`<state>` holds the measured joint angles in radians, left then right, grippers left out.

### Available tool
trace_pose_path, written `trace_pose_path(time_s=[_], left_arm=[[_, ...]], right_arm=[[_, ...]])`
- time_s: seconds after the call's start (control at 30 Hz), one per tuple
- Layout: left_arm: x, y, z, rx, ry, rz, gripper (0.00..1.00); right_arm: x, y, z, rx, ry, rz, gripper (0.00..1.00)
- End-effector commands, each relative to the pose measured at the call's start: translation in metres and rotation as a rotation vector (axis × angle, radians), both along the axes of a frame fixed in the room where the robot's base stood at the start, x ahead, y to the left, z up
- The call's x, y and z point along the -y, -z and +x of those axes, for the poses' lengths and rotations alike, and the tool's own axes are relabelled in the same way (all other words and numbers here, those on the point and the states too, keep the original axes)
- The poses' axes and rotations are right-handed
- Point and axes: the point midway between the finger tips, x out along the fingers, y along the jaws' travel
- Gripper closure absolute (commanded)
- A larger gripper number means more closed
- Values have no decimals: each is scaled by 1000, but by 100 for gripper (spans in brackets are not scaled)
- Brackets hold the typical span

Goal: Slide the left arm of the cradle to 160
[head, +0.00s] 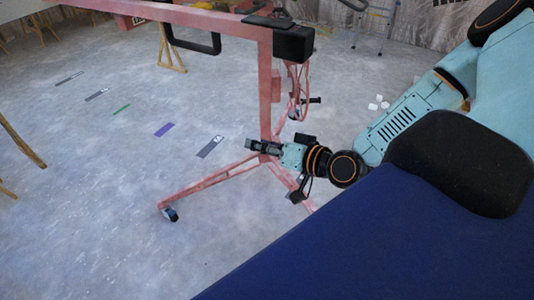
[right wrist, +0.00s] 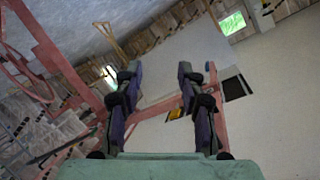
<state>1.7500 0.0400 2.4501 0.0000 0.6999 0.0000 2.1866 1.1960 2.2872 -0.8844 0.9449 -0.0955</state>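The pink panel lift (head: 266,95) stands in the head view, with an upright mast and spread legs. A long pink beam (head: 175,14) runs from the mast's top to the upper left, with a black loop (head: 193,40) under it. I cannot tell which part is the cradle's left arm, and no 160 mark is readable. My right gripper (head: 258,145) is low by the mast; I cannot tell whether it touches. In the right wrist view its fingers (right wrist: 158,73) are apart with nothing visibly held; a pink bar (right wrist: 160,108) passes beyond them. My left gripper is out of view.
Wooden trestles (head: 172,50) stand at the back left. Coloured strips, one purple (head: 164,129), lie flat on the floor. A stepladder (head: 375,25) stands at the back, and small white pieces (head: 378,102) lie on the floor. The floor left of the lift is mostly clear.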

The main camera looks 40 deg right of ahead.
Motion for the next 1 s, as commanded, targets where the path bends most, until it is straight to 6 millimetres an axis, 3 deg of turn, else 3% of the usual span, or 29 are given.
trace_pose_path(time_s=[0.2,0.67,1.0], left_arm=[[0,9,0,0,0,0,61],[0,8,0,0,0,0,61],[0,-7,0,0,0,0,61]], right_arm=[[-8,12,0,-13,-30,-20,61],[-8,11,1,-14,-31,-21,61],[7,-16,8,40,28,18,61]])
